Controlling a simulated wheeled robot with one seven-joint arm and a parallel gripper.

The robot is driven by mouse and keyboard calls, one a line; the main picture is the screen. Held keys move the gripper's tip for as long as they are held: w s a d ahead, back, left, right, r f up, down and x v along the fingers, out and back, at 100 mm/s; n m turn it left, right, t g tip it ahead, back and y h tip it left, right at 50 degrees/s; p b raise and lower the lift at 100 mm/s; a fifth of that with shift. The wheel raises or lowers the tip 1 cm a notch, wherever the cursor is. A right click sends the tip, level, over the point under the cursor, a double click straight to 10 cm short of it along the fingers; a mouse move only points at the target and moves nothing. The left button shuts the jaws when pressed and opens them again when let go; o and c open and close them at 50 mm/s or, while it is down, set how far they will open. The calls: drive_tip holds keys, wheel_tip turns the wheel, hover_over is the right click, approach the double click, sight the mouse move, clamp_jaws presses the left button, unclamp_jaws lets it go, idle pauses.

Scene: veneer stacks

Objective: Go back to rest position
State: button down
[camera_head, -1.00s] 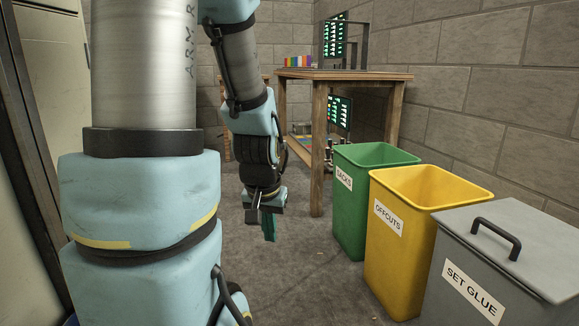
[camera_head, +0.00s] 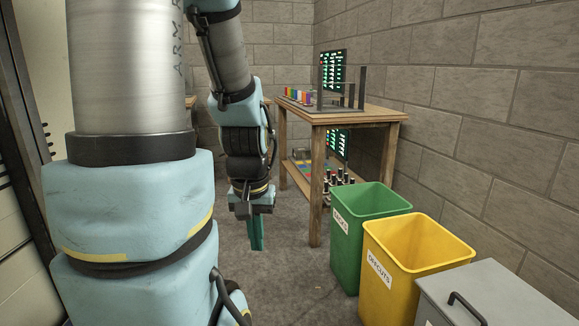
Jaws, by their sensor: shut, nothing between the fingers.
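My gripper (camera_head: 256,235) hangs at the end of my arm, left of the wooden table and pointing down over the bare floor. Its teal fingers are together, with nothing seen between them. It is apart from the table and the bins. My own arm links fill the left of the view and hide what lies behind them.
A wooden table (camera_head: 375,116) with coloured blocks (camera_head: 297,96) and a dark rack stands ahead. Dark bottles (camera_head: 338,178) stand on its lower shelf. A green bin (camera_head: 372,202), a yellow bin (camera_head: 415,239) and a grey lidded bin (camera_head: 500,290) line the right. Grey floor is clear between.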

wheel_tip(320, 180, up, 16)
drive_tip(key=p, duration=1.4)
drive_tip(key=shift+r, duration=0.2)
